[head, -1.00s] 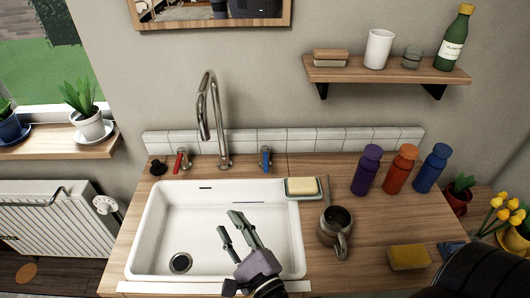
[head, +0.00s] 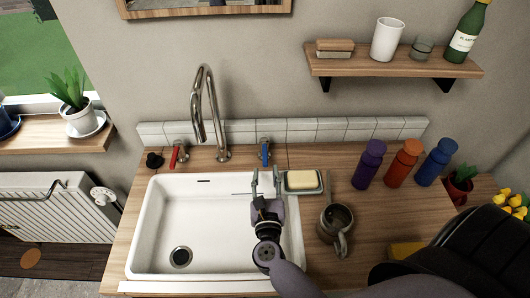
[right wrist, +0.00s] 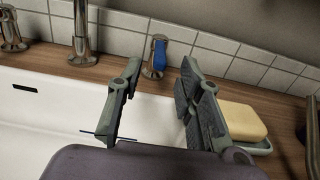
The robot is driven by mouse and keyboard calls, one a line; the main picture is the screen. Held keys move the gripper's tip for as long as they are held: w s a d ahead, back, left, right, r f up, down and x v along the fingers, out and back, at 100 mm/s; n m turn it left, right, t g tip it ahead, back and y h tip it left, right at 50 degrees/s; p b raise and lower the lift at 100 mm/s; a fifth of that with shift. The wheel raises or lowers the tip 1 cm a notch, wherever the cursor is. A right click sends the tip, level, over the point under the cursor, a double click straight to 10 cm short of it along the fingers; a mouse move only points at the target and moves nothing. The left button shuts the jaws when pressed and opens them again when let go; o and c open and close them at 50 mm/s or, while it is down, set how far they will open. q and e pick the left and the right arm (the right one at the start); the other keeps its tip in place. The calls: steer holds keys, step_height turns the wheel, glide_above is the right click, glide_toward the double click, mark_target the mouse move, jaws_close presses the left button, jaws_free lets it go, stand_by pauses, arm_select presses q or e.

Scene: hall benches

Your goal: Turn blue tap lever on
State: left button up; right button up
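The blue tap lever (head: 264,152) stands on the wooden counter behind the sink, right of the tall metal spout (head: 207,115). It points roughly upright on its metal base and also shows in the right wrist view (right wrist: 160,54), between and beyond the fingers. My right gripper (head: 265,180) is over the sink's back right part, just in front of the blue lever. Its fingers are apart and empty in the right wrist view (right wrist: 155,95), and do not touch the lever. The red lever (head: 175,155) is left of the spout. My left gripper is not in view.
A soap dish (head: 318,190) with a yellow soap bar sits close right of my right gripper. A grey mug (head: 336,222) and purple, red and blue bottles (head: 437,163) stand further right. The white sink basin (head: 160,215) is empty. A shelf (head: 395,68) hangs above.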

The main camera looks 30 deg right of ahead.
mark_target(265, 145)
steer(key=p+x, duration=0.1)
steer(key=x, duration=0.6)
steer(key=shift+w+d, duration=0.1)
steer(key=shift+w, duration=0.05)
steer(key=shift+c, duration=0.4)
jaws_close()
